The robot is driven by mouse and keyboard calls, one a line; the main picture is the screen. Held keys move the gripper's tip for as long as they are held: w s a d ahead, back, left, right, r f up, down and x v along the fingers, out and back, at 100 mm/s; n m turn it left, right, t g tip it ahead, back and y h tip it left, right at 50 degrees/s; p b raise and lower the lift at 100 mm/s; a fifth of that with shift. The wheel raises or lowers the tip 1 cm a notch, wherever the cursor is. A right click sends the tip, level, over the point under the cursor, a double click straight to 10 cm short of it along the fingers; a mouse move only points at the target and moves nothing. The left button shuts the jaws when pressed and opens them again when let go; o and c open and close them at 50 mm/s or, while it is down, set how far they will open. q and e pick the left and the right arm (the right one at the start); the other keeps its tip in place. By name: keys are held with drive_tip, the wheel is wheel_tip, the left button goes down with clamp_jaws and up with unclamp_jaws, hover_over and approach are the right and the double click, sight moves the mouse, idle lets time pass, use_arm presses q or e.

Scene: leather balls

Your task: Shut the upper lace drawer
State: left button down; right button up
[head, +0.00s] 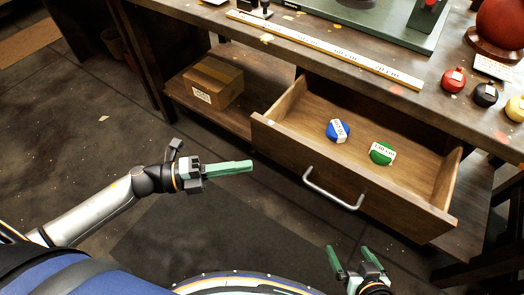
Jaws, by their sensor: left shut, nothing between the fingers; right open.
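A wooden drawer (385,195) under the workbench is pulled open, with a metal bar handle (333,190) on its front. Inside lie a blue labelled item (337,131) and a green labelled item (382,153). My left gripper (248,166) is shut and empty, to the left of the drawer front and apart from it. My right gripper (350,254) is open and empty, below the handle in the picture and apart from the drawer. Whether another drawer lies below this one is not visible.
A cardboard box (213,82) sits on the shelf left of the drawer. Floor before the drawer is clear.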

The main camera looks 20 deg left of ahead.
sight(280, 149)
use_arm(q)
drive_tip(key=w+d, duration=0.3)
drive_tip(key=w, duration=0.1)
drive_tip(key=shift+d, duration=0.2)
drive_tip(key=shift+w+d, duration=0.2)
drive_tip(key=shift+w, duration=0.35)
use_arm(e)
drive_tip(key=shift+f, duration=0.15)
use_arm(q)
drive_tip(key=shift+w, duration=0.1)
